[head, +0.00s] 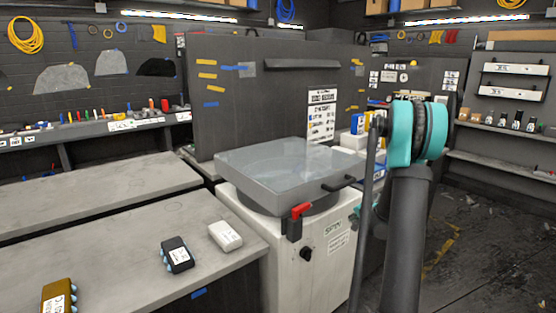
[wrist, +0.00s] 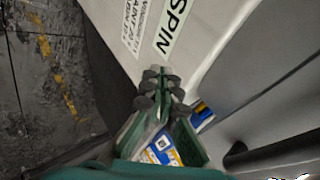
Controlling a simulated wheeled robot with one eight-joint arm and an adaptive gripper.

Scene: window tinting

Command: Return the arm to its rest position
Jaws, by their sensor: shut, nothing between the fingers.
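My arm (head: 405,215) stands upright at the right of the head view, with a teal joint at its top. My gripper (wrist: 160,92) shows in the wrist view, its dark fingertips together and nothing between them. It points toward the white spin machine (wrist: 130,40), whose SPIN label is near the fingertips. I cannot tell the exact gap to it. The gripper itself is hidden in the head view. The same spin machine (head: 285,240) stands in the middle of the head view with a grey lid (head: 285,165) lying closed on top.
A red-handled lever (head: 297,218) and a black lid handle (head: 338,184) stick out near my arm. A grey bench (head: 120,255) on the left holds a black device (head: 177,255), a white one (head: 225,236) and a brown one (head: 58,296). Open dark floor (head: 480,240) lies at the right.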

